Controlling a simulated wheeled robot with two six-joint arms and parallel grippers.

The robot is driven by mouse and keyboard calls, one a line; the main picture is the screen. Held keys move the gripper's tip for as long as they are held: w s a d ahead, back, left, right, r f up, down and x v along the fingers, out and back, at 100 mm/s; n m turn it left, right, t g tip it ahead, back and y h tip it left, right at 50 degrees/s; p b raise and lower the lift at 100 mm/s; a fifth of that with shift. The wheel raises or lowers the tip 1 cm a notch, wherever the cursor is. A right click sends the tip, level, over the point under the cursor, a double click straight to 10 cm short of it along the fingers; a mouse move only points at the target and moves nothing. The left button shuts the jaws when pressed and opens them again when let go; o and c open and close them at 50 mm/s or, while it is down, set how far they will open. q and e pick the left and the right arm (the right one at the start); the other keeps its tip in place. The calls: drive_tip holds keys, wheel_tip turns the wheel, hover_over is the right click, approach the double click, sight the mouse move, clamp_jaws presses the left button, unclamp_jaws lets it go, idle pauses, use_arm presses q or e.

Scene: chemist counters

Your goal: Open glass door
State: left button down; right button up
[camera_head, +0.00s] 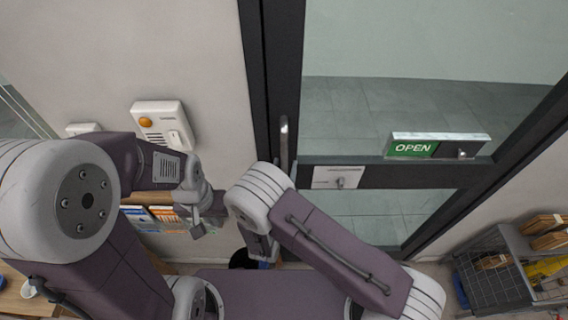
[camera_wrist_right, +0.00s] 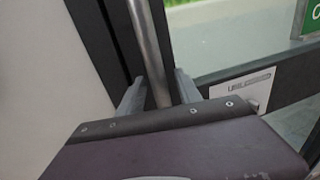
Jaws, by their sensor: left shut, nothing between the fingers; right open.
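The glass door (camera_head: 365,115) has a dark frame and fills the centre and right of the head view. Its upright metal handle (camera_head: 284,145) is on the left edge of the door. The handle also shows in the right wrist view (camera_wrist_right: 147,45). There my right gripper (camera_wrist_right: 158,90) is open, with one finger on each side of the handle bar; I cannot tell whether they touch it. In the head view the right fingers are hidden behind my wrist. My left gripper (camera_head: 208,222) is shut and empty, in front of the wall left of the door.
A white wall box with an orange button (camera_head: 160,124) is left of the door. A wire basket rack (camera_head: 495,280) stands at the lower right.

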drive_tip(key=shift+s+r, duration=0.1)
drive_tip(key=shift+s, duration=0.15)
drive_tip(key=c, duration=0.8)
drive_tip(key=shift+w, duration=0.15)
clamp_jaws()
